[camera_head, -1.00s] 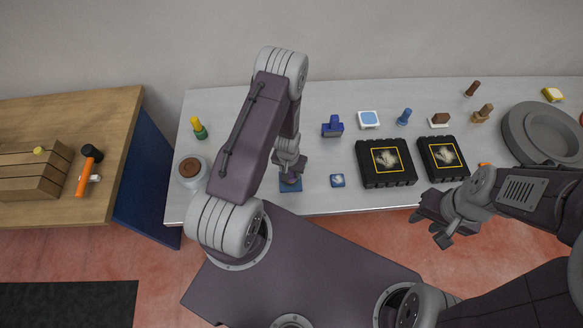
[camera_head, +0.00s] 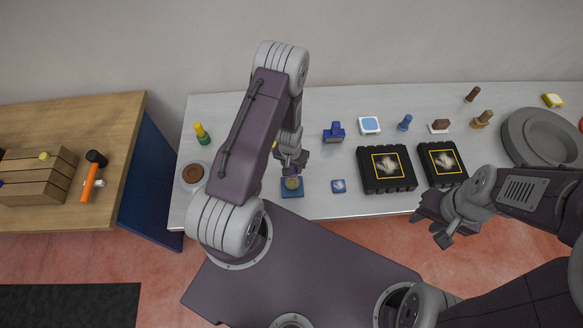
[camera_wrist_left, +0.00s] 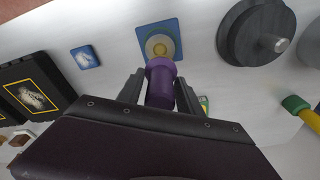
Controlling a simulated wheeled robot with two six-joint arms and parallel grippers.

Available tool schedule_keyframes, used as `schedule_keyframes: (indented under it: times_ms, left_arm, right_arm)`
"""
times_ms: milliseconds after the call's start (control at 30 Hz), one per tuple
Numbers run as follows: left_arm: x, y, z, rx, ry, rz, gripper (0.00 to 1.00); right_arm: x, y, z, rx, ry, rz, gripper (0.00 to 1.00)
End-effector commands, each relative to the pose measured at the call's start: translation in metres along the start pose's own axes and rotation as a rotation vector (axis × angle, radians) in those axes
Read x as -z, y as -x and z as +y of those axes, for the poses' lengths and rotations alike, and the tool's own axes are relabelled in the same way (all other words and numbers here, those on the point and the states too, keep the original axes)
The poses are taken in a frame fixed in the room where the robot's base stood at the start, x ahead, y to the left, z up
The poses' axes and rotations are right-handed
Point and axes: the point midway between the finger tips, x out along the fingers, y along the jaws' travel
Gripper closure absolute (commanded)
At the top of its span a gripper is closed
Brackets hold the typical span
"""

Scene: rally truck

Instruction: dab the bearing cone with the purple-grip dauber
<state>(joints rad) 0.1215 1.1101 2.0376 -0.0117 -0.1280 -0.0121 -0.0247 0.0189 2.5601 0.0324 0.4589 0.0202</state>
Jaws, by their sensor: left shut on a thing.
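My left gripper (camera_head: 293,165) is shut on the purple-grip dauber, whose purple handle (camera_wrist_left: 160,84) shows between the fingers in the left wrist view. The bearing cone (camera_head: 291,183) is a pale ring on a blue square pad (camera_head: 292,193) near the table's front edge. In the left wrist view the cone (camera_wrist_left: 160,46) and pad (camera_wrist_left: 143,40) lie just beyond the dauber's end. The dauber's tip is hidden, and I cannot tell whether it touches the cone. My right gripper (camera_head: 436,227) is empty and looks open, beyond the front edge at the right.
A small blue tile (camera_head: 339,186) lies right of the pad, then two black boxes (camera_head: 386,184) (camera_head: 442,178). A round container with a brown top (camera_head: 193,174) and a yellow-green dauber (camera_head: 202,134) stand left. Several small items stand behind.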

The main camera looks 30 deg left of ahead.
Motion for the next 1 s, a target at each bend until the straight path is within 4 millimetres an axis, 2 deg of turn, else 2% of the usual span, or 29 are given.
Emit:
schedule_keyframes:
  times_ms: [33, 400, 1000]
  left_arm:
    - [0.002, 0.008, 0.000, 0.000, 0.000, 0.001, 1.00]
    - [0.013, 0.038, 0.002, 0.000, -0.001, 0.001, 1.00]
    - [0.013, 0.039, 0.002, 0.000, -0.001, 0.000, 1.00]
  right_arm:
    - [0.001, 0.007, 0.000, 0.000, 0.000, 0.000, 0.64]
    - [0.003, 0.029, -0.001, 0.000, 0.000, 0.000, 0.64]
    - [0.003, 0.029, -0.001, 0.000, 0.000, 0.000, 0.64]
